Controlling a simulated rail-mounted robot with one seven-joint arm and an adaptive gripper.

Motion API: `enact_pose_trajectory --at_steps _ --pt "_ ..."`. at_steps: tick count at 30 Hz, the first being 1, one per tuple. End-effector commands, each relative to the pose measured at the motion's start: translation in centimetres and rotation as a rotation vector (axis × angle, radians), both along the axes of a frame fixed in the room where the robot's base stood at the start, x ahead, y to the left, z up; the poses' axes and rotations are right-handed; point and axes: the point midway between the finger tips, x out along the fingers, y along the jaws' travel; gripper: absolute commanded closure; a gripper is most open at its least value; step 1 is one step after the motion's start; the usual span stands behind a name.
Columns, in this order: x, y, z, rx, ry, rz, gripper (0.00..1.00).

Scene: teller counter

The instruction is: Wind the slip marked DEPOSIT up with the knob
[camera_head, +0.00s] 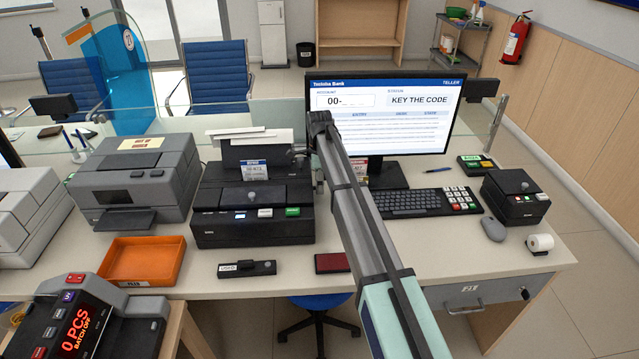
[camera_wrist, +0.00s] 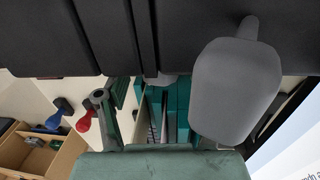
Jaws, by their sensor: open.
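My gripper (camera_head: 318,168) is beside the machine's right side, mostly hidden behind my arm in the head view. In the wrist view a rounded grey piece (camera_wrist: 235,88), perhaps the knob, sits close against a black body. My gripper is open, and nothing shows held in it.
A monitor (camera_head: 385,118) reading KEY THE CODE stands behind my arm. A keyboard (camera_head: 408,201) and small black box (camera_head: 515,196) lie right. An orange tray (camera_head: 140,283) and grey printer (camera_head: 137,181) are left. Red and blue stamps (camera_wrist: 84,120) show in the wrist view.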

Motion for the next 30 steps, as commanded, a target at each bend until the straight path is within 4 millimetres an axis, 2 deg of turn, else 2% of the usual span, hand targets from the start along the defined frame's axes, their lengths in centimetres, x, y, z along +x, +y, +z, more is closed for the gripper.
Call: enact_pose_trajectory --at_steps 4,13,17,18,30 --pt "-0.11 -0.01 -0.83 0.000 0.001 0.000 0.32" --pt "-0.10 -0.01 -0.98 0.000 0.000 0.000 0.32" --pt "-0.10 -0.01 -0.96 0.000 0.000 0.000 0.78" --pt "-0.10 -0.01 -0.97 0.000 0.000 0.000 0.92" --pt "-0.39 -0.09 -1.16 0.006 -0.042 0.000 0.92"
